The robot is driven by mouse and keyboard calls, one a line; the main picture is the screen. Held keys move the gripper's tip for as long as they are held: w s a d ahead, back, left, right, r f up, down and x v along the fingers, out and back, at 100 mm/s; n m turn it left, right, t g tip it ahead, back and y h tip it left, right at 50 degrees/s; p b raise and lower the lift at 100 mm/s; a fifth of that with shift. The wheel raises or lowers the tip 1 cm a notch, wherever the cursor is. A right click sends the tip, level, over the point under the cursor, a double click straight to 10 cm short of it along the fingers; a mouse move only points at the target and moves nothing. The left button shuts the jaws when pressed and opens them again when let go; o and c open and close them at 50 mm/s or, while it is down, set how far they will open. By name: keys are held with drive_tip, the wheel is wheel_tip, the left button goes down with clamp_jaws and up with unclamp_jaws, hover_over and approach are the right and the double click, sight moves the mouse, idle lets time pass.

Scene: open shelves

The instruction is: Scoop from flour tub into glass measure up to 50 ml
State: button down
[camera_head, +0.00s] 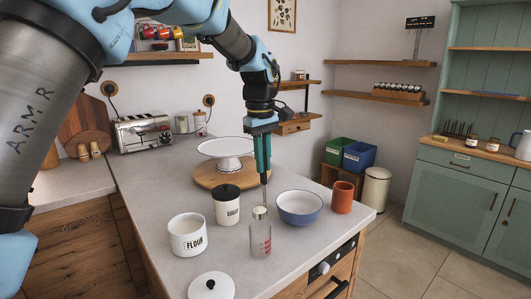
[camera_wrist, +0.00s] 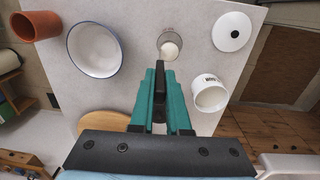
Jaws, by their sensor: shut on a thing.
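The white flour tub (camera_head: 187,240), labelled FLOUR, stands open on the counter; it also shows in the wrist view (camera_wrist: 211,97). The glass measure (camera_head: 260,243) stands upright to its right, clear with red markings. Its fill level is too small to read. My gripper (camera_head: 263,172) points down, shut on the dark handle of a scoop (camera_head: 259,212). The scoop's small round bowl is at the mouth of the glass measure; whether it is above or just inside the rim is unclear. In the wrist view the scoop bowl (camera_wrist: 169,50) looks pale within the measure's outline.
The tub's white lid (camera_head: 211,287) lies in front. A black-lidded canister (camera_head: 227,207) stands behind the measure. A blue bowl (camera_head: 299,209) and a terracotta cup (camera_head: 343,198) are to the right. A white cake stand (camera_head: 226,150) on a wooden board is behind.

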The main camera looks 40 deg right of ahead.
drive_tip(key=a+f+h+b, duration=0.4)
drive_tip(key=a+h+b, duration=0.3)
drive_tip(key=b, duration=1.8)
drive_tip(key=a+f+h+b, duration=0.4)
drive_tip(key=a+h+b, duration=0.4)
drive_tip(key=b, duration=1.8)
drive_tip(key=shift+w+a+f+g, duration=0.15)
drive_tip(key=shift+w+a+g, duration=0.25)
